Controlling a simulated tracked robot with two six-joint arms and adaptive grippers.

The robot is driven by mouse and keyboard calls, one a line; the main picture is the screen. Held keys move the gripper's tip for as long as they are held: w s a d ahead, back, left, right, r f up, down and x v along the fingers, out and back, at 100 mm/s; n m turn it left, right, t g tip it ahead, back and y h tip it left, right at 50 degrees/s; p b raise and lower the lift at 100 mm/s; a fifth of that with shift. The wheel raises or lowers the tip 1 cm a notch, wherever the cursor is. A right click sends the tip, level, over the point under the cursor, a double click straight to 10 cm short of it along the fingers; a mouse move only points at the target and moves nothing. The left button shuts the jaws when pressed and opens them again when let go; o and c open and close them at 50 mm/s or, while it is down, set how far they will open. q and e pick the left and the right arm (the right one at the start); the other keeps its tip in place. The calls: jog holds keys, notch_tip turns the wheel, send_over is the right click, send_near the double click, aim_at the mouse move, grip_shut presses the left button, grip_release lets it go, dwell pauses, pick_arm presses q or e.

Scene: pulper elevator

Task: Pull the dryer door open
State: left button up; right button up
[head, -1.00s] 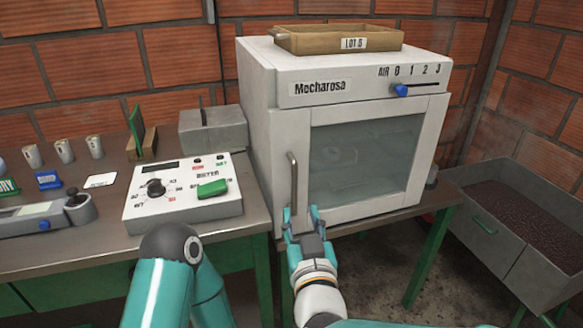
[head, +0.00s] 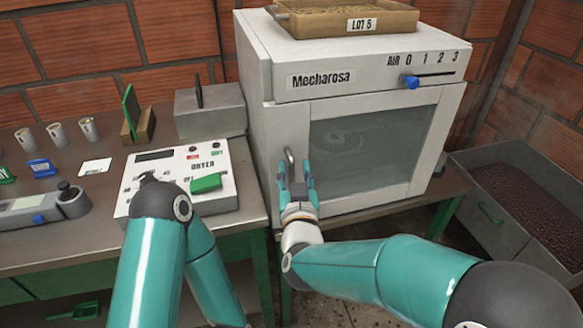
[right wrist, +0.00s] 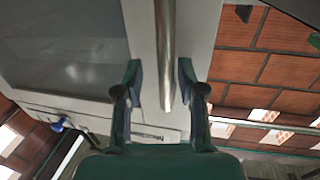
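The dryer (head: 270,120) is a white box marked "Mecharosa". Its door (head: 375,150) has a white frame and a dark window, and it is shut. The door's vertical metal handle (head: 289,157) is at its left edge; its lower part is hidden by my right gripper (head: 296,178). In the right wrist view my right gripper (right wrist: 160,75) is open. The handle bar (right wrist: 167,50) runs between its two fingers, with a gap on each side. I cannot tell how deep the bar sits. My left arm shows at the lower left, but its gripper is out of view.
A wooden tray (head: 345,25) marked "LOT 5" sits on the dryer. A control box (head: 180,180) and a grey block (head: 210,110) stand on the bench at left. A bin of dark beans (head: 520,200) is at right. Brick walls stand behind.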

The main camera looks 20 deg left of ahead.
jog(key=shift+s+a, duration=0.1)
jog(key=shift+a, duration=0.05)
jog(key=shift+c, duration=0.2)
jog(key=shift+a, duration=0.1)
grip_shut()
